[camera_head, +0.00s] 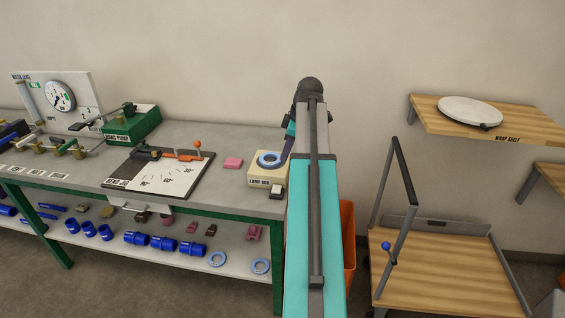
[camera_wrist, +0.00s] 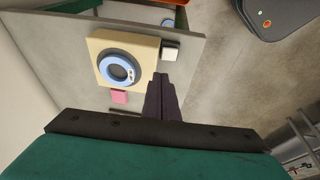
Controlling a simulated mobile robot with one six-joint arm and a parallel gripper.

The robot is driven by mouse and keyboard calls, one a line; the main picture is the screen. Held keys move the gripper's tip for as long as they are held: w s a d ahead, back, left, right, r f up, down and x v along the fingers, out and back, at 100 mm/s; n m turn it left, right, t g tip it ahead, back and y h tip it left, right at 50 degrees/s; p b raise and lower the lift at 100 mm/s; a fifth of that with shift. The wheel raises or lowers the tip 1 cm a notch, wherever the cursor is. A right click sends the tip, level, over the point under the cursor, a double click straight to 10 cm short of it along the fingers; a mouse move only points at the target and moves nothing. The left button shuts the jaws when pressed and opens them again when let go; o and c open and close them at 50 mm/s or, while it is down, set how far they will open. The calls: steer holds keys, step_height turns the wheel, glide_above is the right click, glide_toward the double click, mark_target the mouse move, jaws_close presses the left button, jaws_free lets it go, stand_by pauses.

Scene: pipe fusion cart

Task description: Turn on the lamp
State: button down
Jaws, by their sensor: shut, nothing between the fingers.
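A cream box (camera_head: 262,181) with a label that seems to read "LAMP BED" sits at the right end of the grey workbench. It also shows in the wrist view (camera_wrist: 104,44). A blue ring (camera_head: 269,159) lies on its top, also in the wrist view (camera_wrist: 118,69). A small white and dark block, perhaps a switch (camera_head: 277,190), is at the box's front right corner; it also shows in the wrist view (camera_wrist: 170,51). My gripper (camera_wrist: 161,80) is shut and empty, its dark fingertips just below that block in the wrist view. I cannot tell whether they touch. No glow shows.
A pink block (camera_head: 233,163) lies left of the box. A lever board (camera_head: 160,180) and a green box (camera_head: 132,127) stand further left. An orange bin (camera_head: 348,240) and a wooden cart (camera_head: 440,265) are on the right. A wooden shelf (camera_head: 470,122) hangs above the cart.

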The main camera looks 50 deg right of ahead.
steer(key=shift+s+d+r, duration=0.1)
steer(key=shift+s+r, duration=0.05)
steer(key=shift+r, duration=0.55)
steer(key=w+a+n+t+y+b, duration=0.3)
steer(key=a+n+t+y+b, duration=0.1)
steer(key=a+t+y+b, duration=0.15)
steer(key=s+d+f+m+t+y+b, duration=0.1)
steer(key=s+d+f+t+b, duration=0.3)
steer(key=s+d+f+b, duration=0.4)
steer(key=s+d+m, duration=0.1)
steer(key=s, duration=0.2)
steer(key=shift+s+f+m, duration=0.2)
steer(key=shift+f+m, duration=0.1)
